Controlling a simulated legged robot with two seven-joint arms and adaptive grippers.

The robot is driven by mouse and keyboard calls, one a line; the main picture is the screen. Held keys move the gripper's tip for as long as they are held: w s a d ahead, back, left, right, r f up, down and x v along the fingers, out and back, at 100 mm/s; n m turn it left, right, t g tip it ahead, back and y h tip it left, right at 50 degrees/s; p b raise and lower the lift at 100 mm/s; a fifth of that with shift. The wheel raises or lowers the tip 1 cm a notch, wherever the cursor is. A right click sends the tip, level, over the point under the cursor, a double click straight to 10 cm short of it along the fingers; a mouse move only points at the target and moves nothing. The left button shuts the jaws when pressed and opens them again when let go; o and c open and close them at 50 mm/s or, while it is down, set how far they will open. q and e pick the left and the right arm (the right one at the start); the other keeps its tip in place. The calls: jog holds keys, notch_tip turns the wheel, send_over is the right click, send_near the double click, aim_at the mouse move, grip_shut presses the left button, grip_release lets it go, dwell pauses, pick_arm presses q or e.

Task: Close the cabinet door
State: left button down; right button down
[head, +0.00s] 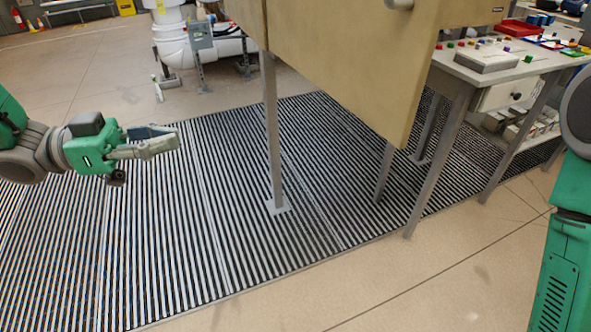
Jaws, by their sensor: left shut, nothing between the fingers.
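The beige cabinet (251,17) stands on grey metal legs at the top centre of the head view, its upper part cut off by the frame. A large beige panel, which looks like the cabinet door (345,65), faces me with a pale handle (400,4) at the top edge. How far the door stands open cannot be told from this view. My left gripper (174,139) is shut and empty, held over the striped mat to the left of the cabinet and apart from it. My right gripper is out of view; only part of my right arm shows at the right edge.
A grey workbench (452,68) with small coloured parts and a grey box (486,59) stands right of the cabinet. White pipework (176,47) is behind at left. The striped mat (190,240) and front floor (440,285) are clear.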

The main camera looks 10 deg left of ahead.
pick_arm(q)
jog(key=w+d+g, duration=0.1)
jog(key=w+d, duration=0.1)
jog(key=d, duration=1)
jog(key=shift+w+d+r+m+h+b, duration=0.3)
jog(key=shift+w+m+h+b, duration=0.05)
jog(key=shift+m+h+b, duration=0.1)
